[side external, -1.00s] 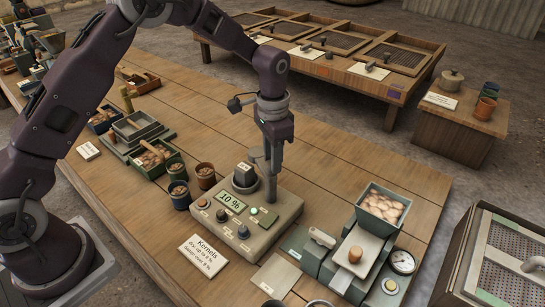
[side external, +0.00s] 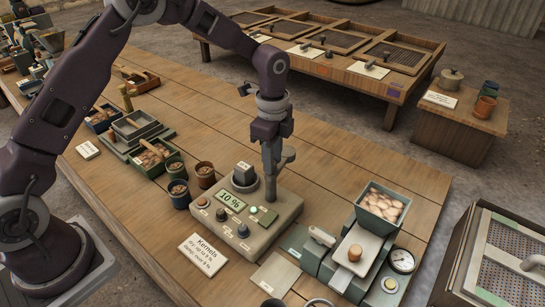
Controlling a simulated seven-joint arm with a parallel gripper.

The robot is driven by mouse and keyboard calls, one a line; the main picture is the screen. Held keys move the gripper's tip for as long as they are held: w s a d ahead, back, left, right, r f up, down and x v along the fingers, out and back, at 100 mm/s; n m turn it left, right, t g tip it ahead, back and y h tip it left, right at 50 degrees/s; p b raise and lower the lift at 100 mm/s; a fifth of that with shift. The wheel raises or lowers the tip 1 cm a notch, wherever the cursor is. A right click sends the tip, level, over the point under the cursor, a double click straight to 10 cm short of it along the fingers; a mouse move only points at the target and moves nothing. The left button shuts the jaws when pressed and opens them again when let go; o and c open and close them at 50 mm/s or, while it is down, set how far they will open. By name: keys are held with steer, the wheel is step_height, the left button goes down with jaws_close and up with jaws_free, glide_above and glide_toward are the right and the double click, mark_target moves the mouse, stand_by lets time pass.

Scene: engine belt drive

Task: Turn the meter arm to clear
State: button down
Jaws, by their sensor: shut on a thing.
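The meter is a beige box (side external: 262,234) on the wooden table, with a display (side external: 231,201) reading 10 %, several knobs and a green-lit button. A dark block on a round cup (side external: 244,178) stands at its back left. My gripper (side external: 270,198) points straight down at the meter's back edge, right of that cup. It is shut on a thin upright part there, which I take to be the meter arm; the fingers hide most of it. I cannot tell the arm's exact angle.
A "Kernels" card (side external: 202,254) lies in front of the meter. Small pots (side external: 205,175) stand left. A scale with a bin of kernels (side external: 382,205) and a round dial (side external: 401,260) stands right. The table behind the meter is clear.

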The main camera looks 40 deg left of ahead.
steer(key=shift+r+m, duration=0.1)
steer(key=shift+m, duration=0.9)
steer(key=c, duration=1.1)
jaws_free()
